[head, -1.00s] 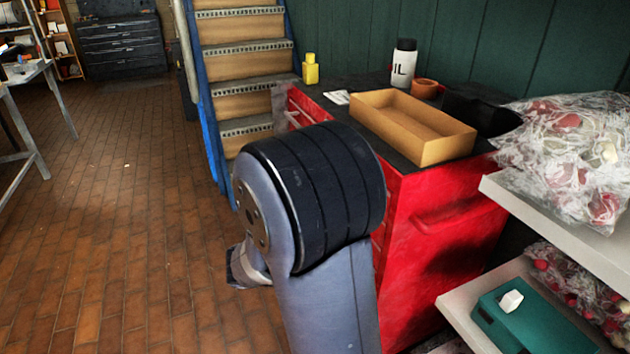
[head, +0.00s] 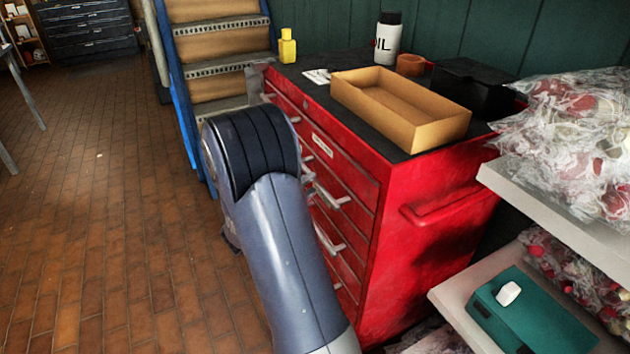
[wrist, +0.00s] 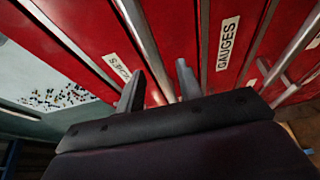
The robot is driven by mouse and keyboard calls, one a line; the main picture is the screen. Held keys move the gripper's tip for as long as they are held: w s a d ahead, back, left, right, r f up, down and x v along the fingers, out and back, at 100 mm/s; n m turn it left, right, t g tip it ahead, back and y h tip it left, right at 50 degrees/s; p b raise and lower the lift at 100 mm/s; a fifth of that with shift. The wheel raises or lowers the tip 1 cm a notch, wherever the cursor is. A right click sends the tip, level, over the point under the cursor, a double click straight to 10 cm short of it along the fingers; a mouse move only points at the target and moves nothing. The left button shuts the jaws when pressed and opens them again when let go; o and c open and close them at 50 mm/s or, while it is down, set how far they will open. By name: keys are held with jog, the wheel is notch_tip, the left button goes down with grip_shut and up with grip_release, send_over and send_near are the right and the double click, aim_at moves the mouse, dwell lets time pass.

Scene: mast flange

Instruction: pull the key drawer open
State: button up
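The red tool cabinet (head: 345,165) stands right of my arm in the head view, its drawer fronts facing left and looking flush. In the wrist view, a white label (wrist: 117,66), partly hidden by a finger, seems to read KEYS; it marks the key drawer. A second label (wrist: 228,43) reads GAUGES. My gripper (wrist: 160,82) is open in the wrist view, its two fingers apart and pointing at the drawer fronts. A grey bar handle (wrist: 143,45) runs down into the gap between the fingers. I cannot tell whether they touch it. My arm hides the gripper in the head view.
A tan open box (head: 400,105), a yellow bottle (head: 288,47), a white bottle (head: 387,40) and a black box (head: 470,88) stand on the cabinet top. Shelves with a plastic-wrapped bundle (head: 570,135) are at right. A staircase (head: 215,50) rises behind. Brick floor (head: 110,220) is clear at left.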

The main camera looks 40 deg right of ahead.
aim_at(313, 183)
jog(key=shift+w+d, duration=0.15)
jog(key=shift+d, duration=0.65)
jog(key=shift+w+d, duration=0.1)
jog(key=shift+d, duration=0.7)
grip_shut()
